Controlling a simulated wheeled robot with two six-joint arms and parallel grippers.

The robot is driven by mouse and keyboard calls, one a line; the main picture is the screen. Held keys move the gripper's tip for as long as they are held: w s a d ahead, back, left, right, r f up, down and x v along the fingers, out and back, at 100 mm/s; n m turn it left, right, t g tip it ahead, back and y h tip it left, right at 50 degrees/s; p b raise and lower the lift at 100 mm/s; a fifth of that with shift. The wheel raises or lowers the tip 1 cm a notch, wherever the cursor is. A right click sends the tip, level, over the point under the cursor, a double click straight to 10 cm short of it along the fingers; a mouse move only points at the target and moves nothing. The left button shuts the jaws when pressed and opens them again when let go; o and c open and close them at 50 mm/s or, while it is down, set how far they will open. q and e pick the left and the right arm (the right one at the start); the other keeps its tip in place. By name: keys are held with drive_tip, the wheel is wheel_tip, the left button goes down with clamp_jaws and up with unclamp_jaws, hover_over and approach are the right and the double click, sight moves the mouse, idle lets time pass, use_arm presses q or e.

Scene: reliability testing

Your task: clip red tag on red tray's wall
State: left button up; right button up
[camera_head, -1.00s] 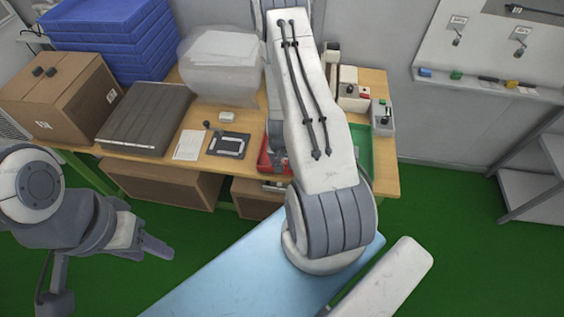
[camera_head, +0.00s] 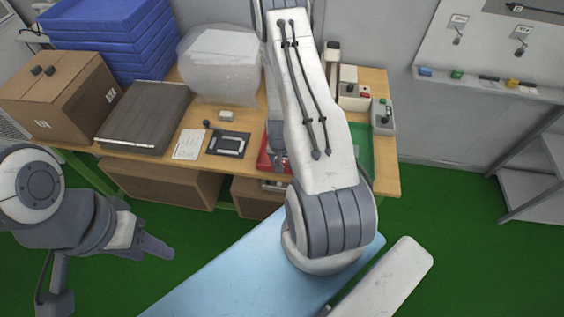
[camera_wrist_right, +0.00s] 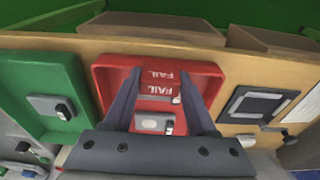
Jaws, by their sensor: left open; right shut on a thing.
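The red tray (camera_wrist_right: 213,82) lies at the table's front edge in the right wrist view; in the head view its red edge (camera_head: 264,160) shows beside my right arm. My right gripper (camera_wrist_right: 159,82) reaches over the tray, shut on the red tag (camera_wrist_right: 160,83). The word FAIL shows twice in white between the fingertips, close to the tray's front wall. I cannot tell whether the tag touches the wall. My left gripper (camera_head: 158,249) is open and empty, off the table at the left.
A black frame (camera_wrist_right: 253,104) lies on the other side.

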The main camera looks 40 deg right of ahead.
drive_tip(key=shift+f, duration=0.15)
drive_tip(key=o, duration=1.4)
drive_tip(key=shift+r+p, duration=2.8)
drive_tip(key=shift+r, duration=0.75)
